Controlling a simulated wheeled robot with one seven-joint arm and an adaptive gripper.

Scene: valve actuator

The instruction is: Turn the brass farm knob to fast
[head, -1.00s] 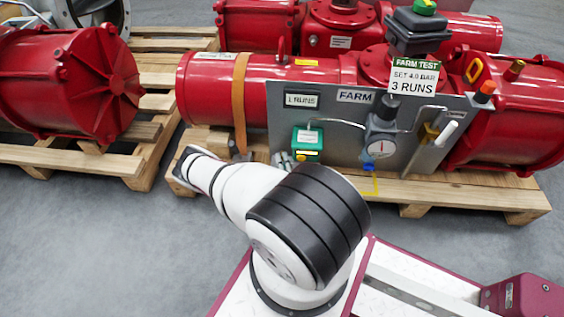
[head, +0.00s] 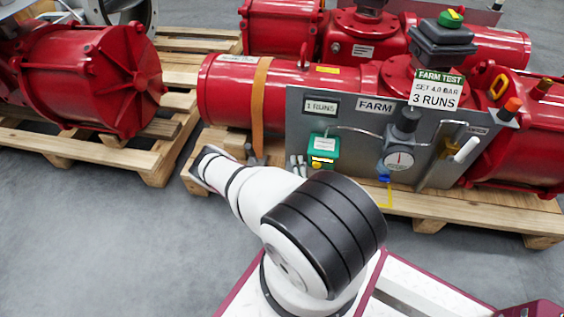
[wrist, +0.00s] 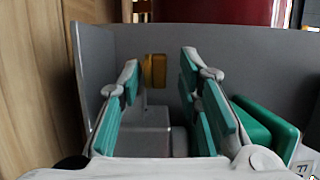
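The grey FARM panel (head: 300,118) stands in front of a red actuator and carries a green box (head: 323,146) with a small yellow-brass knob (head: 317,165) at its lower edge. I cannot read a fast mark or the knob's setting. My gripper (head: 297,165) is low beside the green box on its left, mostly hidden by my arm. In the wrist view my gripper (wrist: 160,80) is open, its teal-padded fingers apart with nothing held. A brass-yellow block (wrist: 153,70) shows beyond the fingertips against the panel, and green housing (wrist: 265,125) lies just right of the right finger.
A gauge (head: 398,160), a brass fitting with a white lever (head: 466,149) and a blue-and-yellow drain (head: 385,179) are further right on the panel. A wooden pallet (head: 410,205) lies beneath. Another red actuator (head: 85,75) is at left. Grey floor (head: 110,240) is open in front.

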